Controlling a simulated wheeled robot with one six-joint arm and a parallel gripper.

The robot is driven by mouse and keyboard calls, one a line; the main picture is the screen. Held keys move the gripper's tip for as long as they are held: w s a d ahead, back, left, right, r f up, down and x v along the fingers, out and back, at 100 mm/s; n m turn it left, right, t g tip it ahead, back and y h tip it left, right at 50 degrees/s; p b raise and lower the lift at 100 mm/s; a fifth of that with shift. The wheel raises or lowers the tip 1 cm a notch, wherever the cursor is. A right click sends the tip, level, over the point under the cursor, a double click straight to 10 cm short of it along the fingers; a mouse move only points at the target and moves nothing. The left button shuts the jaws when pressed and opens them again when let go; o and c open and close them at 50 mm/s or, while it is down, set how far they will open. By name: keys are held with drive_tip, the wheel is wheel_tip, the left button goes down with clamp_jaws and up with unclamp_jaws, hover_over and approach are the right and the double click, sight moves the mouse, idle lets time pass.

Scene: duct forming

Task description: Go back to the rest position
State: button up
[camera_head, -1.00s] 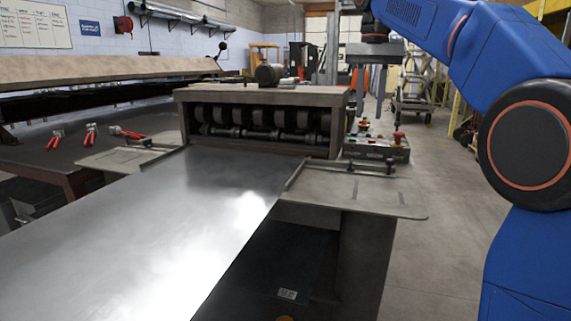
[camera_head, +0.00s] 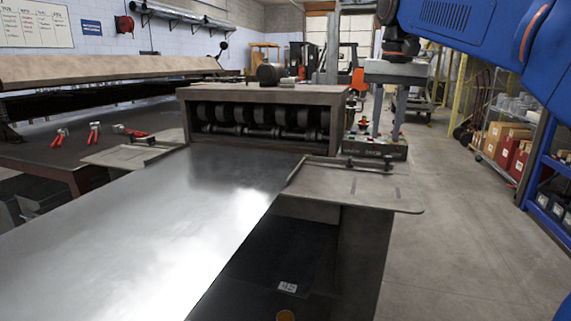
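My gripper (camera_head: 388,132) is at the upper right, pointing down. Its two fingers are apart with nothing seen between them. In the picture its tips overlap the control box (camera_head: 377,149) at the right of the forming machine; I cannot tell how far above or in front of it they are. The roll forming machine (camera_head: 262,94) stands in the middle with its rollers showing. A shiny metal sheet (camera_head: 150,225) lies flat, reaching from the lower left to the rollers. My blue arm comes in from the upper right.
A side plate (camera_head: 355,187) sticks out at the machine's right. A dark bench (camera_head: 40,150) with several red-handled tools (camera_head: 94,133) is at the left. Blue shelving (camera_head: 550,185) and a cart with boxes (camera_head: 500,143) stand at the right. The floor between is clear.

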drive_tip(key=s+d+f+n+t, duration=0.1)
drive_tip(key=s+d+f+t, duration=0.1)
drive_tip(key=s+f, duration=1.1)
drive_tip(key=s+d+f+n+t, duration=0.1)
drive_tip(key=s+d+f+n, duration=0.1)
drive_tip(key=s+f, duration=1.2)
wheel_tip(320, 180, down, 6)
drive_tip(key=shift+d+f+t, duration=0.15)
drive_tip(key=shift+d+t, duration=0.25)
drive_tip(key=shift+d, duration=0.45)
